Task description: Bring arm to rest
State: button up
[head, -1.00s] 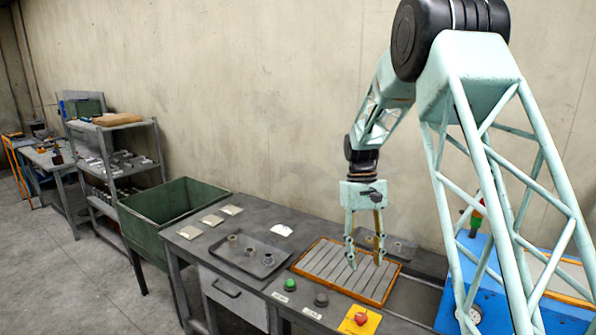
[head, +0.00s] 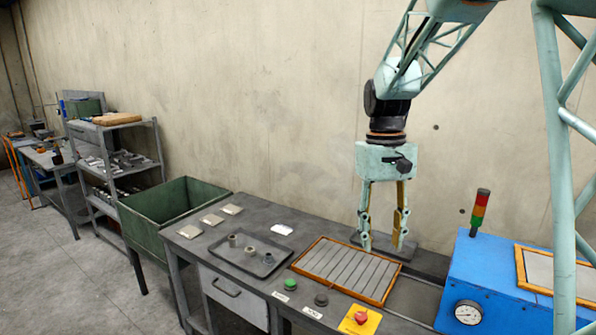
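My gripper (head: 383,246) hangs from the teal arm with its fingers pointing down, above the back right part of the bench. Its two fingers are spread apart, with nothing seen between them.
The bench (head: 262,220) carries a dark tray (head: 226,252) with several small cylindrical parts, pale pads (head: 232,209) and buttons, including a red one (head: 360,317). A green bin (head: 160,222) stands left. A blue machine (head: 480,262) with a signal light (head: 480,208) stands right.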

jog(key=s+r+t, duration=0.1)
jog(key=s+r, duration=0.4)
jog(key=s, duration=0.4)
jog(key=s+r+t, duration=0.2)
jog(key=s+r, duration=0.3)
jog(key=s, duration=0.4)
jog(key=s+f+m+t+b, duration=0.1)
jog(key=s+f+t, duration=0.1)
jog(key=s, duration=1.8)
jog(key=shift+s+d+m+y, duration=0.15)
jog(key=shift+s+m+y, duration=0.15)
jog(key=shift+s, duration=0.1)
